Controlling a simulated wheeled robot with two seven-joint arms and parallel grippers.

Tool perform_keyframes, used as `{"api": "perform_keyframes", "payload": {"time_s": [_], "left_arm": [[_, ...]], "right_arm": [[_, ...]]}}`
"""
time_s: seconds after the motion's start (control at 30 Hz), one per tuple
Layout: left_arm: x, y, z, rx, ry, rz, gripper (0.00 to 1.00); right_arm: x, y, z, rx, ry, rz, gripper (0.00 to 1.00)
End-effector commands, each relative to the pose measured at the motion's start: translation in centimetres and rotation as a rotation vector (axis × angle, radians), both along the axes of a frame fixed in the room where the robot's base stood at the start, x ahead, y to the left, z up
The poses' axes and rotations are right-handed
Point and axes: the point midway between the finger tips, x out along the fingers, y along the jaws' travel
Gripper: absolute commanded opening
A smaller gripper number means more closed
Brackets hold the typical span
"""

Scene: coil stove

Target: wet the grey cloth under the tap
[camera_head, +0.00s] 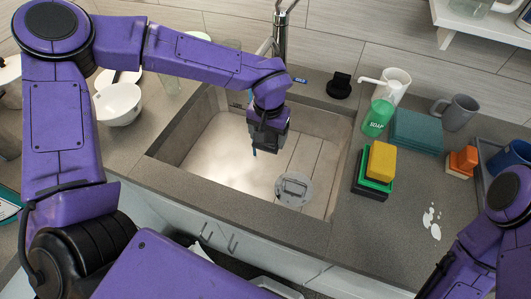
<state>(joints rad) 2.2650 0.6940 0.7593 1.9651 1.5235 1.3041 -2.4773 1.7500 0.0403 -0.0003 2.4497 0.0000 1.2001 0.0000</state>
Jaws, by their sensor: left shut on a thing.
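My left gripper (266,146) points down over the sink basin (205,150), in front of the tap (281,38). It is shut on a small dark-grey thing, which I take for the grey cloth; the arm and fingers hide most of it and its shape is unclear. No water stream can be made out, and the tap's spout is partly hidden behind my arm.
Right of the sink stand stacked sponges (381,162), a green soap bottle (377,119), a teal folded stack (415,131) and a grey mug (458,112). A white bowl (118,105) is at left. White spots (431,222) mark the right counter.

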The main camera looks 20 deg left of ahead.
Motion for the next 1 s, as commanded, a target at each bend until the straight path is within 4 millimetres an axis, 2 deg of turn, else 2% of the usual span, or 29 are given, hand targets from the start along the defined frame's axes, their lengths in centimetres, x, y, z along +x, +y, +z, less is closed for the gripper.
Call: {"api": "perform_keyframes", "payload": {"time_s": [0.17,0.4,0.53,0.73,1.0], "left_arm": [[-3.2,-1.1,-2.5,0.111,-0.16,0.002,0.5],[-7.6,0.0,-4.9,0.199,-0.311,-0.011,0.5],[-9.0,0.6,-5.4,0.217,-0.349,-0.003,0.5],[-9.0,1.1,-5.8,0.22,-0.367,0.01,0.5],[-6.5,2.6,-6.5,0.219,-0.367,0.013,0.5]], "right_arm": [[0.0,0.0,1.7,0.001,0.001,0.0,0.43],[0.0,0.0,2.6,0.001,0.001,0.0,0.43],[0.0,0.0,2.8,0.0,0.0,0.0,0.43],[0.0,0.0,2.5,0.0,0.0,0.0,0.43],[0.0,0.0,1.4,0.0,0.0,0.001,0.43]]}}
